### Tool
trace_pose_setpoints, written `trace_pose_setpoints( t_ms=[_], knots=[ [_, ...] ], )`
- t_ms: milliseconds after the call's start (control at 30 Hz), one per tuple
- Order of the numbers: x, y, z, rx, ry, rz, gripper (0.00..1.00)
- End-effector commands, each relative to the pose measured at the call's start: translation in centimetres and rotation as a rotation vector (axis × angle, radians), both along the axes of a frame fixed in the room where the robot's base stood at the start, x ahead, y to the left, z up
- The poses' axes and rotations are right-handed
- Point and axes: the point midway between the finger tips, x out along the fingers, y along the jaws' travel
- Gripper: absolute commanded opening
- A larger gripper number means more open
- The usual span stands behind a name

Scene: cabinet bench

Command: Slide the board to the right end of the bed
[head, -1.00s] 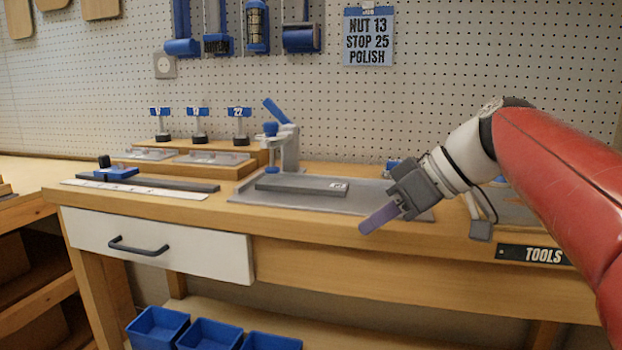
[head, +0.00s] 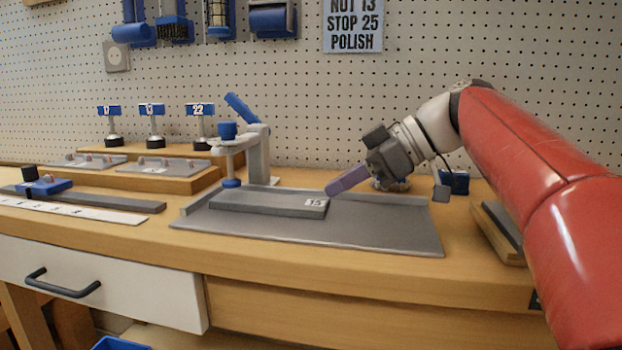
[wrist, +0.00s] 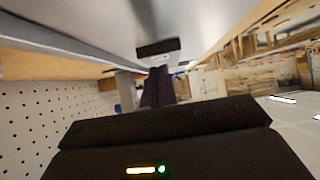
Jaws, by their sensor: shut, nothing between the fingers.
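The board (head: 262,203) is a flat dark grey bar with a white tag marked 15 at its right end. It lies on the left and middle part of the grey metal bed (head: 385,233), near the bed's raised back edge. The right part of the bed is bare. My gripper (head: 331,189) is shut and empty. Its purple fingers point left and down, with their tips close to the board's right end by the tag; I cannot tell if they touch. In the wrist view the fingers (wrist: 158,88) reach toward a dark block end.
A clamp with a blue lever (head: 255,150) stands behind the bed's left part. A ruler and a dark bar with a blue stop (head: 45,186) lie at left. Numbered posts (head: 152,125) stand behind. A small blue item (head: 455,182) sits at back right.

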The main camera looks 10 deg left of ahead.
Motion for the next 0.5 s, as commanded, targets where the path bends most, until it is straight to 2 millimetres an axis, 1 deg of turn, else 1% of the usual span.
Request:
trace_pose_setpoints(
  t_ms=[167,400,500],
  knots=[
    [0.2,3.2,0.0,-0.001,0.002,0.005,0.00],
    [0.6,8.4,0.0,0.000,0.002,0.005,0.00],
    [0.7,10.2,0.1,-0.001,0.002,0.004,0.00]
  ],
)
